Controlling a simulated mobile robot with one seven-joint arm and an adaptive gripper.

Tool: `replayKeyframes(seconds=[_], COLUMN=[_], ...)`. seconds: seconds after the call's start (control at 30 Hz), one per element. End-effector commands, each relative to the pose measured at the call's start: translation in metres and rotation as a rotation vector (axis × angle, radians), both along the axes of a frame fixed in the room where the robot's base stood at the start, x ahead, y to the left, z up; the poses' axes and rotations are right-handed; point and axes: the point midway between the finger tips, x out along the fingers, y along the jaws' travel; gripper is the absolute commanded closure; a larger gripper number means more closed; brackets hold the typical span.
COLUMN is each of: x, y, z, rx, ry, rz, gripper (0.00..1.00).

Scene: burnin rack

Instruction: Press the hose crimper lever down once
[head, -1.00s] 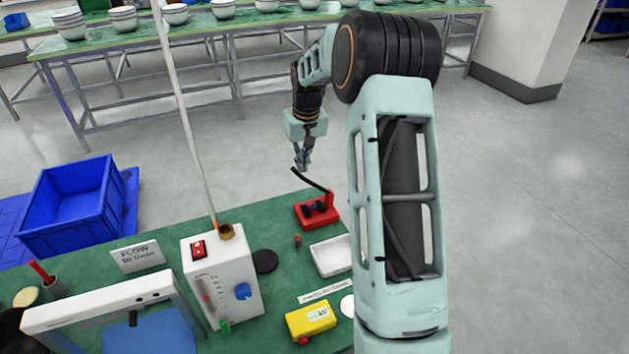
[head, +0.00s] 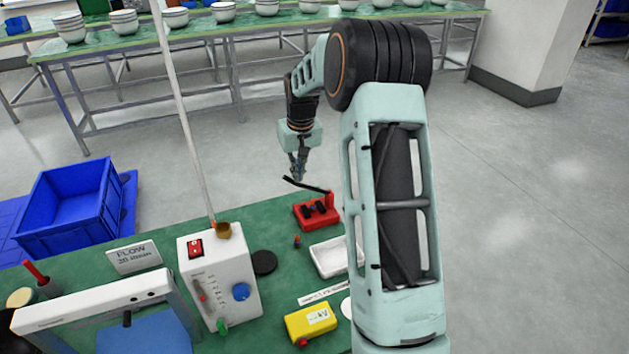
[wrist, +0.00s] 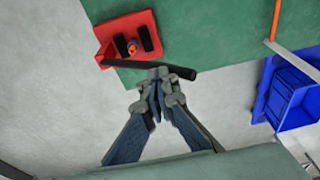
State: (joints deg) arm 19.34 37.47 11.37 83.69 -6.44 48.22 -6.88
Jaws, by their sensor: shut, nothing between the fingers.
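The hose crimper has a red base (head: 318,212) near the far edge of the green bench. Its black lever (head: 312,187) reaches out to the left past the bench edge, tilted slightly up toward its free end. My gripper (head: 298,177) points down with its fingertips at the lever's outer part. In the wrist view the shut fingertips (wrist: 163,78) overlap the lever (wrist: 130,65) and appear to touch it. The red base (wrist: 112,35) with an orange-and-black piece in it shows beyond. Nothing is held between the fingers.
A white tray (head: 328,257), a yellow box (head: 311,322) and a white flow meter unit (head: 220,280) stand on the bench nearer me. A blue crate (head: 72,205) stands at left.

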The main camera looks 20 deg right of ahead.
Motion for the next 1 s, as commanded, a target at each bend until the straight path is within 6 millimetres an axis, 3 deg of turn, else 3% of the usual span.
replayKeyframes(seconds=[0.53,1.0], x=[0.0,0.0], y=[0.006,0.019], z=[-0.006,-0.025], rx=[0.002,0.003], ry=[0.001,0.001], rz=[0.002,0.003], gripper=[1.0,1.0])
